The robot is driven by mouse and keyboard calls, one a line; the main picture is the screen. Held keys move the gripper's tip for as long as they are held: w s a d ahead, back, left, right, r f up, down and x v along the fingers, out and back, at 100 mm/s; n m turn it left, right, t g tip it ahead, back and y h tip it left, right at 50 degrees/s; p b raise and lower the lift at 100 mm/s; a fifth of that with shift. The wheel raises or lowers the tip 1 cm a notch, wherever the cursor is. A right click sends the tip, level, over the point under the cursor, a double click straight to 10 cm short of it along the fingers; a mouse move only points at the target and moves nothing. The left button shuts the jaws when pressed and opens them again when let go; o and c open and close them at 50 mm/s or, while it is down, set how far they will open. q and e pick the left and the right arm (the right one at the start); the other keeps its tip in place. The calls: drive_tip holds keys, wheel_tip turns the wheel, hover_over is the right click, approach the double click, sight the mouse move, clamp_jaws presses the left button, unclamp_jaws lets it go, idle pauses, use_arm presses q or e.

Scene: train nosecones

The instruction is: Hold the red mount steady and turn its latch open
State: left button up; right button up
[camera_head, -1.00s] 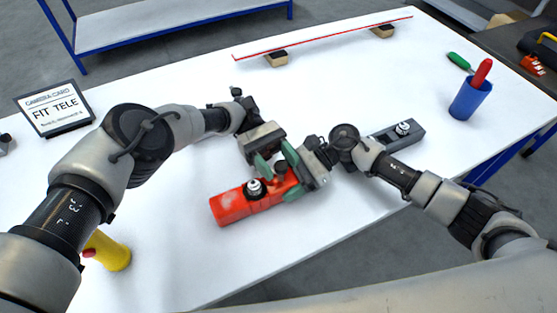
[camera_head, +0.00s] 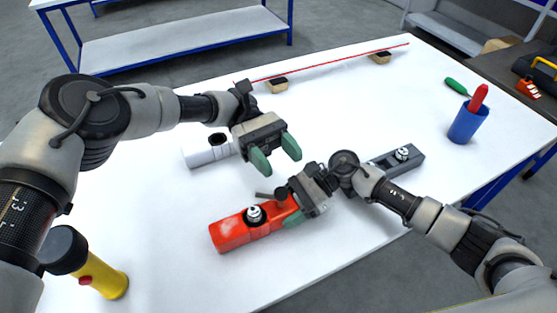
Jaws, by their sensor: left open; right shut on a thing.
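The red mount (camera_head: 238,232) lies on the white table, with a round metal fitting in a black ring (camera_head: 254,214) on its top. My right gripper (camera_head: 290,212) is shut on the mount's right end, a green finger showing at its near side. A short dark lever (camera_head: 264,196), apparently the latch, sticks out to the left beside the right gripper; its base is partly hidden. My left gripper (camera_head: 276,154) is open and empty above and behind the mount, apart from the lever.
A white mount (camera_head: 205,152) lies behind the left gripper, and a grey mount (camera_head: 412,160) lies behind my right arm. A blue cup (camera_head: 467,124) and green screwdriver (camera_head: 457,87) are at right. A red strip (camera_head: 330,63) rests at the back.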

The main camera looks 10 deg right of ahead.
use_arm(q)
drive_tip(key=a+n+t+h, duration=0.1)
drive_tip(key=n+t+h, duration=0.1)
drive_tip(key=h, duration=0.1)
drive_tip(key=n+t+h, duration=0.3)
drive_tip(key=n+t, duration=0.9)
drive_tip(key=t, duration=0.3)
approach(280, 192)
drive_tip(key=x, duration=0.9)
drive_tip(key=shift+d+f, duration=0.1)
drive_tip(key=shift+d, duration=0.05)
drive_tip(key=shift+m, duration=0.3)
drive_tip(key=c, duration=0.9)
